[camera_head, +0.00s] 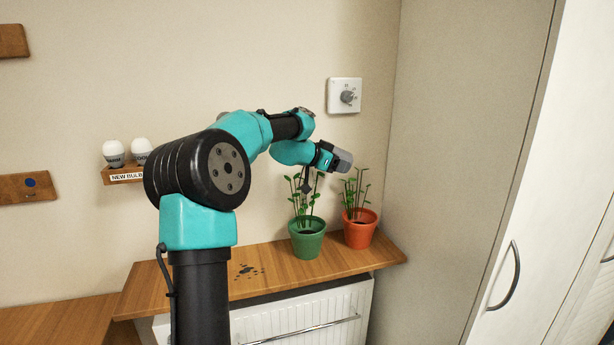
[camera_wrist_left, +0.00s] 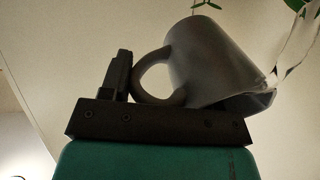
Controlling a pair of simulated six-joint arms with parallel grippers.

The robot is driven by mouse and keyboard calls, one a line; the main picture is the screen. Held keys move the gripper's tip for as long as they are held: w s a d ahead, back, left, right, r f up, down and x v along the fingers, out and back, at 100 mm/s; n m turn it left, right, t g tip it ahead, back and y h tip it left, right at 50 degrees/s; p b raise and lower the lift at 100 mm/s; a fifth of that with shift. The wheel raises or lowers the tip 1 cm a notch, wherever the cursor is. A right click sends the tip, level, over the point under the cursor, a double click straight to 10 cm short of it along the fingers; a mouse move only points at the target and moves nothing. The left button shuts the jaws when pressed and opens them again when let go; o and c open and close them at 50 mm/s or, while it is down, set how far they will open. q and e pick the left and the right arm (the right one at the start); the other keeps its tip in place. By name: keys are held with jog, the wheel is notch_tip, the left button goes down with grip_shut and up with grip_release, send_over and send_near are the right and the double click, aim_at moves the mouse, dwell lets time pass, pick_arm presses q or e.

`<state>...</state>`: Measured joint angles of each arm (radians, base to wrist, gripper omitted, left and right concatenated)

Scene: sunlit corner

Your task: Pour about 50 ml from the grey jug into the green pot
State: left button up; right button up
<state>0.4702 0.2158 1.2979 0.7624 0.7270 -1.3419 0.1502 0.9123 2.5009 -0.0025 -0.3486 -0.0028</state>
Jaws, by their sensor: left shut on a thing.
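My left gripper (camera_head: 326,157) is shut on the grey jug (camera_head: 343,160) and holds it in the air above the plants. In the left wrist view, the jug (camera_wrist_left: 212,62) is tilted, with its handle toward one dark finger. Clear liquid (camera_wrist_left: 293,52) shows at its lip at the right edge; where it lands is hidden there. The green pot (camera_head: 307,241), with a leafy plant and dark soil, stands upright on the wooden shelf, below and a little left of the jug. I cannot make out a stream in the head view. My right gripper is not in view.
An orange pot (camera_head: 359,230) with a plant stands close right of the green pot. Dark spots (camera_head: 247,271) mark the wooden shelf (camera_head: 279,270) to the left. A radiator (camera_head: 310,318) is below, a wall dial (camera_head: 346,96) above, and a tall cabinet (camera_head: 530,200) to the right.

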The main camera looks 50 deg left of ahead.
pick_arm(q)
jog(key=shift+s+a+f+t+h+b, duration=0.1)
jog(key=shift+s+f+t+h+b, duration=0.2)
jog(key=shift+t+b, duration=0.65)
dwell(0.7)
jog(key=shift+w+r+g+y, duration=0.2)
jog(key=shift+r+g+y, duration=0.15)
jog(key=shift+g, duration=0.55)
jog(key=shift+w+r+g+y, duration=0.15)
jog(key=shift+r+g+y, duration=0.15)
jog(key=shift+g, duration=0.55)
jog(key=shift+r+g, duration=0.1)
jog(key=shift+g, duration=0.2)
jog(key=shift+w+f+g+y+p, duration=0.1)
jog(key=shift+g+y+p, duration=0.2)
jog(key=shift+g, duration=0.35)
jog(key=shift+w+f+g+y+p, duration=0.1)
jog(key=shift+g+y, duration=0.25)
jog(key=shift+g, duration=0.3)
jog(key=shift+d+r+m, duration=0.1)
jog(key=shift+d+m, duration=0.1)
jog(key=shift+m, duration=0.1)
jog(key=shift+w+g, duration=0.1)
jog(key=shift+g, duration=0.2)
